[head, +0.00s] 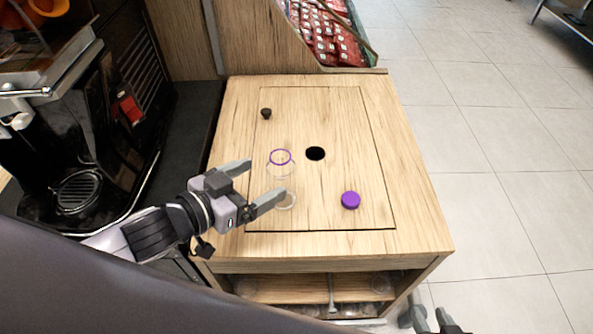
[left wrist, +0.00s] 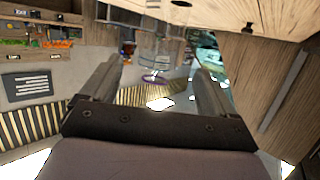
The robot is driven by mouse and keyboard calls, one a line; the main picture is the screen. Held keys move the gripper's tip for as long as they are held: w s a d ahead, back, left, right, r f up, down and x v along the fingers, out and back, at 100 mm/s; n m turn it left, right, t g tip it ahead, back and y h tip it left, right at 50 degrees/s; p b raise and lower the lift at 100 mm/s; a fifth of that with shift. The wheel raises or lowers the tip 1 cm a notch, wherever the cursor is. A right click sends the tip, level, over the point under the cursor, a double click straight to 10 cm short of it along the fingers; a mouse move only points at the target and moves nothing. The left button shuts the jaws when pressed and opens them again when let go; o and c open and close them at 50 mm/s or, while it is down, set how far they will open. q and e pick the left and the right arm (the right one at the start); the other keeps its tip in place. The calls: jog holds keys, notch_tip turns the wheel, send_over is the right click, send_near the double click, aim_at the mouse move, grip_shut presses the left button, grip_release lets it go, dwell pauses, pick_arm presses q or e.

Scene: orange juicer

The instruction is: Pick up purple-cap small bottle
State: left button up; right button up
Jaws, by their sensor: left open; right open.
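A small clear bottle (head: 281,170) with a purple ring at its top is on the wooden counter (head: 235,130), left of the round black hole. Its see-through body is hard to make out. A purple round cap (head: 350,200) lies apart on the counter to its right. My left gripper (head: 264,182) is open, its fingers pointing toward the bottle from the lower left. In the left wrist view, the purple ring (left wrist: 155,79) shows between the open fingers (left wrist: 157,82), and nothing is clamped. My right gripper (head: 432,320) is only partly visible at the bottom edge.
The counter has a round black hole (head: 315,153) and a small dark knob (head: 266,113). A dark machine (head: 85,150) stands to the left. A bin of red packets (head: 325,35) is behind. A shelf (head: 290,288) below the counter holds clear items. Tiled floor is free on the right.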

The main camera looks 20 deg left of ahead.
aim_at(271, 178)
pick_arm(q)
jog(key=shift+x, duration=0.75)
jog(key=shift+f+x, duration=0.2)
jog(key=shift+x, duration=1.2)
jog(key=shift+f+x, duration=0.2)
jog(key=shift+x, duration=1.15)
jog(key=shift+s, duration=0.15)
jog(key=c, duration=1.1)
